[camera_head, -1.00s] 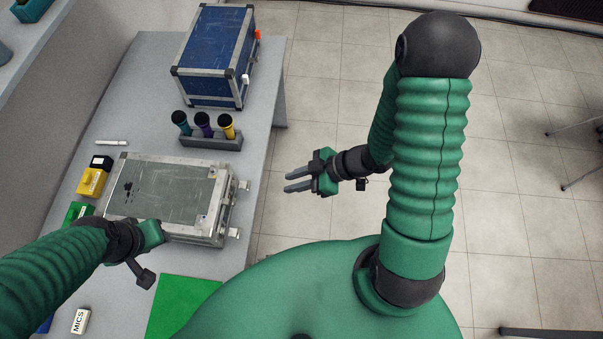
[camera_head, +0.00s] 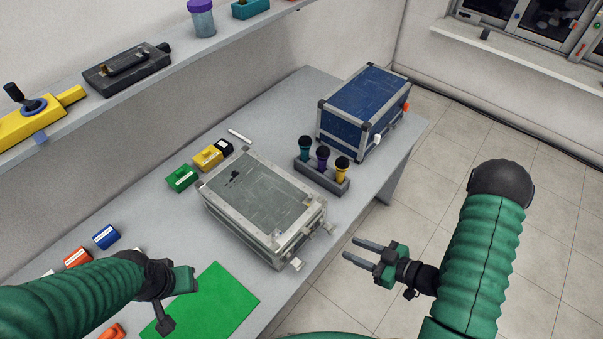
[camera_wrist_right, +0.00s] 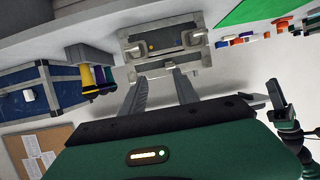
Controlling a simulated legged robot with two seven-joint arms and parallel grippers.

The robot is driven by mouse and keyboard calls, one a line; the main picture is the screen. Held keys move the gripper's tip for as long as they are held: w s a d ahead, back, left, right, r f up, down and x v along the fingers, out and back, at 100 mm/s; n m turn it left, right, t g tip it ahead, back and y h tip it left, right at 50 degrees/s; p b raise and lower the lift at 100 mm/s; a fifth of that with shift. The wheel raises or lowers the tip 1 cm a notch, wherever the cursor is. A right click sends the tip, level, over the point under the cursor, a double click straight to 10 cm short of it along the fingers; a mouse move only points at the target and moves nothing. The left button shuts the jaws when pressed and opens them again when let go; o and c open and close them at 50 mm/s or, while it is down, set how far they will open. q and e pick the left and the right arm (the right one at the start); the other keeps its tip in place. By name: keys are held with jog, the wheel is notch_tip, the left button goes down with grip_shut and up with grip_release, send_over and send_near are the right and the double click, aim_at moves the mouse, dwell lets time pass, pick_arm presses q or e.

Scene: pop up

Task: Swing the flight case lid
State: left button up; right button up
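The grey flight case (camera_head: 262,202) lies with its lid down on the table, metal-edged, with two latches sticking out on its near right side. It also shows in the right wrist view (camera_wrist_right: 165,46), beyond the fingertips. My right gripper (camera_head: 350,249) is open and empty, off the table's edge to the right of the case and apart from it; its two fingers show spread in the right wrist view (camera_wrist_right: 160,75). My left gripper (camera_head: 180,290) is over the table's front left, near the green mat (camera_head: 215,300); its fingers cannot be made out clearly.
A blue flight case (camera_head: 362,112) stands at the table's far end. A holder (camera_head: 312,178) with three microphones stands between the cases. Small coloured blocks lie along the table's wall side, including a green one (camera_head: 182,179). A shelf (camera_head: 190,55) runs above the table's back.

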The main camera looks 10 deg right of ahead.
jog(key=b+x, duration=0.3)
jog(key=x, duration=0.4)
jog(key=shift+f, duration=0.3)
jog(key=shift+w, duration=0.4)
jog(key=shift+c, duration=0.5)
jog(key=shift+s+a+r, duration=0.1)
jog(key=shift+a+r, duration=0.05)
grip_shut()
jog(key=c, duration=0.7)
grip_release()
jog(key=shift+c, duration=0.9)
grip_release()
